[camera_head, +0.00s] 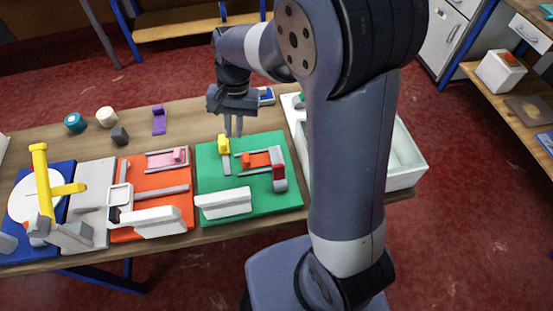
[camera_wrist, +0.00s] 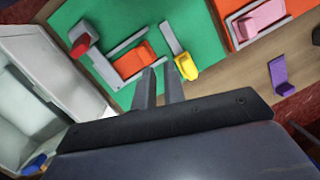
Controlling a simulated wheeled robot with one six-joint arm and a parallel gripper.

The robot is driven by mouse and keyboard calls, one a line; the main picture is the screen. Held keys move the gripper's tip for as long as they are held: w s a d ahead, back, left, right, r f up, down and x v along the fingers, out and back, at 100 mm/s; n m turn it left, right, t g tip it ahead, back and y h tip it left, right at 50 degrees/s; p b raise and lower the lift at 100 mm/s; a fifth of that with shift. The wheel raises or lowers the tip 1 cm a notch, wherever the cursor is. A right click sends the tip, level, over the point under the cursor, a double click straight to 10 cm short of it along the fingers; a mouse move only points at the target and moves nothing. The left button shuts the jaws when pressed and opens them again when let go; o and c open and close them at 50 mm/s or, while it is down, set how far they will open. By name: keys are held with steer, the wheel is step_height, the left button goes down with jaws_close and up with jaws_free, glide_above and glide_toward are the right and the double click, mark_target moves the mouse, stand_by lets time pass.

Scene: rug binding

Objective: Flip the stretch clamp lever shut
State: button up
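A green board (camera_head: 265,200) carries a grey bar with a yellow end piece (camera_head: 224,143), which looks like the clamp lever; I cannot tell for certain. The yellow piece also shows in the wrist view (camera_wrist: 187,67), with the grey bar (camera_wrist: 171,38) running from it. My gripper (camera_head: 233,134) points down above the back edge of the board, close to the yellow piece. In the wrist view its fingers (camera_wrist: 161,70) are a small gap apart with nothing between them. The yellow piece is just right of the right finger there, apparently not held.
The green board also has an orange block (camera_head: 257,160) between grey rails, a red-topped grey post (camera_head: 279,176) and a white block (camera_head: 224,203). An orange board (camera_head: 150,205) lies left. A white bin (camera_head: 407,160) stands right, partly behind my arm. Small loose objects lie at the back left.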

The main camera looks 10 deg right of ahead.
steer(key=w+f+m+y, duration=0.1)
steer(key=w+m, duration=0.1)
steer(key=w+a+f+m+g+y+b, duration=0.1)
steer(key=w+f+m+y, duration=0.1)
steer(key=w, duration=0.1)
steer(key=w+a+f+m+g+y+b, duration=0.1)
steer(key=w+f+m+y, duration=0.1)
steer(key=shift+w+a+f, duration=0.2)
steer(key=shift+w, duration=0.05)
jaws_close()
steer(key=w+m+y, duration=0.1)
steer(key=w+y, duration=0.1)
steer(key=w+d+f+m+y+b, duration=0.1)
steer(key=w+m+y, duration=0.1)
steer(key=w, duration=0.1)
steer(key=w+f+m+y+b, duration=0.1)
steer(key=w+m+y, duration=0.1)
steer(key=w, duration=0.1)
steer(key=shift+d, duration=0.3)
steer(key=shift+w+d+m+y, duration=0.1)
steer(key=shift+w+m+y, duration=0.2)
steer(key=shift+m+y, duration=0.1)
